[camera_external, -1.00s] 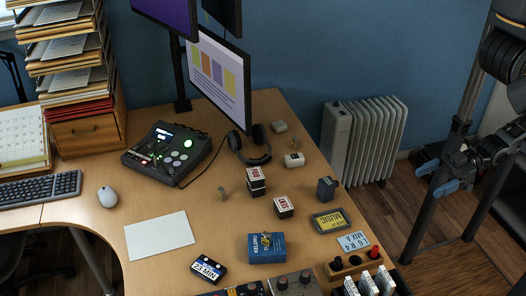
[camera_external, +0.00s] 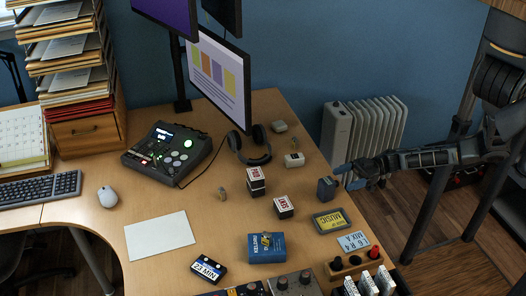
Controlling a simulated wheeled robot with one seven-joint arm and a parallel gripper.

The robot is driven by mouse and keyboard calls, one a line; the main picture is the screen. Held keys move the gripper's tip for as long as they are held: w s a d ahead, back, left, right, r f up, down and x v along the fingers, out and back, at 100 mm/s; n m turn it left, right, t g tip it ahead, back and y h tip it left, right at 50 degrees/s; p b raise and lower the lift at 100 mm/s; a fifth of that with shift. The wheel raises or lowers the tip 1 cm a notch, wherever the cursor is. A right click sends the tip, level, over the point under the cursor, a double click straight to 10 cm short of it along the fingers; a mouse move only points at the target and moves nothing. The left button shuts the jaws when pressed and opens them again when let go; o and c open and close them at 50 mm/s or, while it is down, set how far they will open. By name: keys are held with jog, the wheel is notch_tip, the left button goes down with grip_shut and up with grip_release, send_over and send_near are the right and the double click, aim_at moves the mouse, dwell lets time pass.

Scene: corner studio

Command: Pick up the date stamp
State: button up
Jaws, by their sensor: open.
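I cannot tell for sure which small object is the date stamp. A dark blue-grey upright block (camera_external: 326,189) near the desk's right edge may be it. A small white piece (camera_external: 294,160) with a tan knob-like top stands farther back. My gripper (camera_external: 347,176) is open, with blue fingertips, just off the right edge of the desk. It is to the right of the dark block and appears apart from it. Nothing shows between its fingers.
Two dark boxes with red-and-white labels (camera_external: 284,207) (camera_external: 256,181) stand left of the block. Headphones (camera_external: 250,147), a blue box (camera_external: 266,248), a yellow-labelled tape (camera_external: 332,221) and a knobbed panel (camera_external: 352,262) surround them. A white radiator (camera_external: 372,135) stands behind my arm.

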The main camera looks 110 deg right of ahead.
aim_at(327, 185)
jog(key=shift+w+d+f, duration=0.15)
jog(key=shift+w, duration=0.9)
jog(key=shift+w+a+f+p, duration=0.1)
jog(key=shift+w+p, duration=0.2)
jog(key=shift+w, duration=0.65)
jog(key=shift+w+a+f+p, duration=0.15)
jog(key=shift+w+p, duration=0.15)
jog(key=shift+w, duration=0.65)
jog(key=shift+w+a+f+p, duration=0.1)
jog(key=shift+w+p, duration=0.2)
jog(key=shift+w, duration=0.65)
jog(key=shift+c, duration=0.4)
jog(key=c, duration=1.1)
